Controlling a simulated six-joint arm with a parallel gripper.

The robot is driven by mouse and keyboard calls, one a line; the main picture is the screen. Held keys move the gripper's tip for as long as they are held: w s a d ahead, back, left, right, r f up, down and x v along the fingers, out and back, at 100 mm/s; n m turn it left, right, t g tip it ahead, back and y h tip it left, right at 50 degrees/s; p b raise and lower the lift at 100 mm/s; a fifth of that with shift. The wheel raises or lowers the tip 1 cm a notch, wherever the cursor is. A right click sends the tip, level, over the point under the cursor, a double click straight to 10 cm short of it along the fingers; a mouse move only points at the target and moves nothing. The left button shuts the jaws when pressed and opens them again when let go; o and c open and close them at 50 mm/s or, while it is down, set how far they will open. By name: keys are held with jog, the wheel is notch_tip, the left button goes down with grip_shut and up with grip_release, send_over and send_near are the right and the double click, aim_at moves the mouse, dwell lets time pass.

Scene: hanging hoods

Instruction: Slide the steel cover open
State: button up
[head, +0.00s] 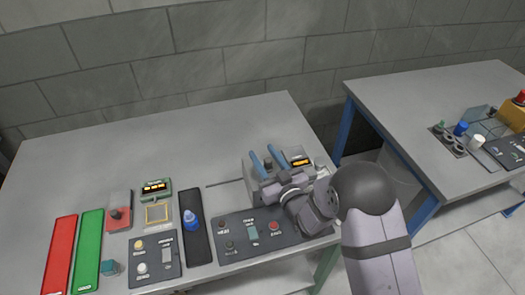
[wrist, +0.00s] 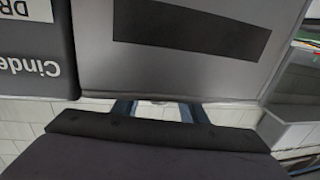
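A grey steel box (head: 249,175) stands at the right end of the near table, partly hidden behind my gripper. In the wrist view a flat grey steel panel (wrist: 92,45) with a dark rectangular area (wrist: 190,38) fills the upper middle; I cannot tell for sure that it is the cover. My gripper (head: 263,151) is over the box, its two blue fingers apart. They also show in the wrist view (wrist: 157,105), with a gap and nothing clearly between them. Whether they touch the box is not clear.
A dark panel with a red button (head: 275,229) lies in front of the box. An amber display (head: 300,162) is beside the fingers. A blue knob (head: 191,222) and red (head: 59,258) and green (head: 88,255) strips lie left. The table's back left is clear.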

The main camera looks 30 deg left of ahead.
jog(key=shift+w+a, duration=0.4)
jog(key=shift+a, duration=0.15)
grip_shut()
jog(key=s+a+b, duration=0.4)
jog(key=s+a, duration=0.5)
jog(key=shift+s+a+r, duration=0.1)
jog(key=shift+s, duration=0.05)
grip_release()
